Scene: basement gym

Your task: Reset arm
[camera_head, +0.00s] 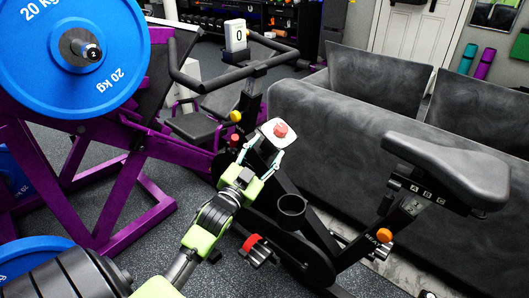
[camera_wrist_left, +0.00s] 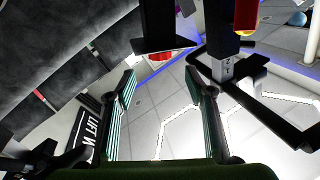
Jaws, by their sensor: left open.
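My left gripper (camera_head: 262,152) reaches in from the lower left in the head view, with green and dark links. Its fingers are spread, with nothing held between them. It is in front of the black exercise bike (camera_head: 292,204), close to a pale part with a red knob (camera_head: 281,129); I cannot tell whether they touch. A red round part (camera_wrist_left: 160,55) shows beyond the tips, under a dark bar. My right gripper is in neither view.
A purple weight machine (camera_head: 130,190) with a blue 20 kg plate (camera_head: 35,75) stands at the left. A dark grey sofa (camera_head: 340,125) is behind the bike. The bike's saddle (camera_head: 445,168) juts out at the right. Little free floor shows at the lower left.

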